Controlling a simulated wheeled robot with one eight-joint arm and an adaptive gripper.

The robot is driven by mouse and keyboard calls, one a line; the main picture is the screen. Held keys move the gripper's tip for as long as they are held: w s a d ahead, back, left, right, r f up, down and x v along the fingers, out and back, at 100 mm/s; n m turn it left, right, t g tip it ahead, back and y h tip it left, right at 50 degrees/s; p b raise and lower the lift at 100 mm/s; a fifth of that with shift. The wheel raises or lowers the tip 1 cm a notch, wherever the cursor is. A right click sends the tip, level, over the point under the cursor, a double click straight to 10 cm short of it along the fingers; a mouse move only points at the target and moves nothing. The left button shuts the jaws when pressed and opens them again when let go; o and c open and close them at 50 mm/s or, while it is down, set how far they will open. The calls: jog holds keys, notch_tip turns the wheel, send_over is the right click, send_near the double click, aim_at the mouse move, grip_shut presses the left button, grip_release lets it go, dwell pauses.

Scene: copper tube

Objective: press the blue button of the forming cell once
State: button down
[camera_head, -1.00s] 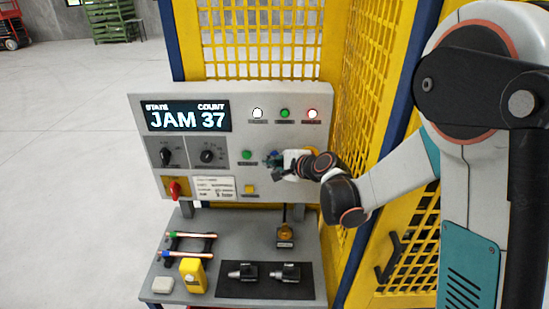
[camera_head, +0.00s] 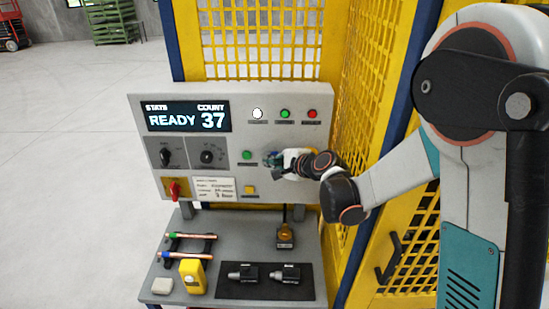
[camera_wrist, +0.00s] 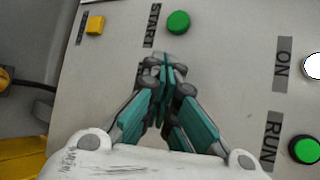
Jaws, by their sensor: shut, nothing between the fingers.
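The forming cell's control panel (camera_head: 228,177) stands upright in front of me. Its display (camera_head: 187,116) reads STATE READY and COUNT 37. My gripper (camera_head: 268,160) is at the panel face, just right of a green button (camera_head: 247,155). In the wrist view my gripper (camera_wrist: 166,62) is shut and empty, with its fingertips close to the panel. The green button labelled START (camera_wrist: 178,22) is beside the fingertips. The blue button is not visible; the fingers cover that part of the panel. I cannot tell whether they touch it.
White (camera_head: 257,113), green (camera_head: 285,113) and red (camera_head: 312,114) lamps sit above. A bench (camera_head: 215,225) below holds tubes and tools. Yellow mesh fencing (camera_head: 362,95) stands at the right.

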dwell(0.5)
jog(key=shift+s, duration=0.75)
jog(key=shift+b, duration=0.3)
jog(key=s+b, duration=0.1)
jog(key=s, duration=0.4)
jog(key=shift+a, duration=0.1)
